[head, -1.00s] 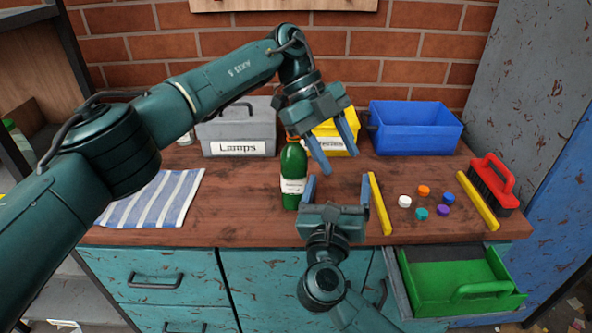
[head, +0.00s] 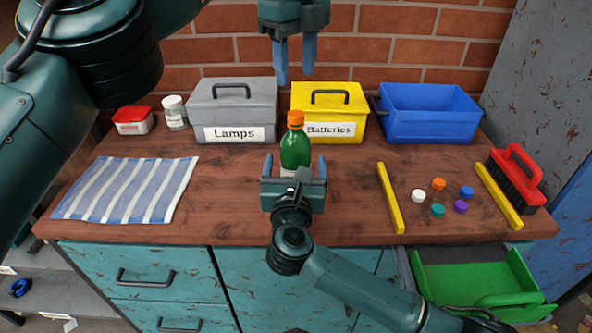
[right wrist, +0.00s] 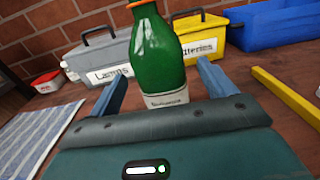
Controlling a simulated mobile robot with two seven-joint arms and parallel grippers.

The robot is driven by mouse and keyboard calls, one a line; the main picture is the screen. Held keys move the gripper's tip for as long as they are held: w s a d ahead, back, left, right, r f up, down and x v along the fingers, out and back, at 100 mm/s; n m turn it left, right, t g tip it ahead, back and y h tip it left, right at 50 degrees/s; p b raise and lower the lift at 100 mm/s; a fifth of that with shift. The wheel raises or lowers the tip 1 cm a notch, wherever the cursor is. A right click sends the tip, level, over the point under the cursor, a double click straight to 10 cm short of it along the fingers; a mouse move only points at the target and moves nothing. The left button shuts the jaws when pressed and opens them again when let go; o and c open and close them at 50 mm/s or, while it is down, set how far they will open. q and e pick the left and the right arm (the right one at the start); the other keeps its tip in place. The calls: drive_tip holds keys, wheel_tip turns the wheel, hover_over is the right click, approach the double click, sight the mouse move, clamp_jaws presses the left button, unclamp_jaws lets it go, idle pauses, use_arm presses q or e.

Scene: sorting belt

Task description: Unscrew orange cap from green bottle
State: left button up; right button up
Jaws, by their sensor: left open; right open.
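The green bottle (head: 295,150) stands upright on the wooden bench with the orange cap (head: 295,118) on its top. It also shows in the right wrist view (right wrist: 156,55), where the cap is mostly cut off by the top edge. My right gripper (head: 296,168) is open, low in front of the bottle, with one finger to each side of it in the picture. Its palm hides the bottle's lower part in the head view. My left gripper (head: 294,78) is open and empty, above the bottle and cap in the picture, its fingers pointing down.
Behind stand a grey Lamps box (head: 210,112), a yellow Batteries box (head: 352,98) and a blue bin (head: 428,136). A striped cloth (head: 128,190) lies left. Yellow bars (head: 390,198), several loose caps (head: 438,184) and a red brush (head: 517,176) lie right. A drawer with a green tray (head: 470,285) is open.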

sight(295, 165)
drive_tip(key=shift+w+d, duration=0.1)
drive_tip(key=shift+w, duration=1.55)
drive_tip(key=shift+c, duration=0.5)
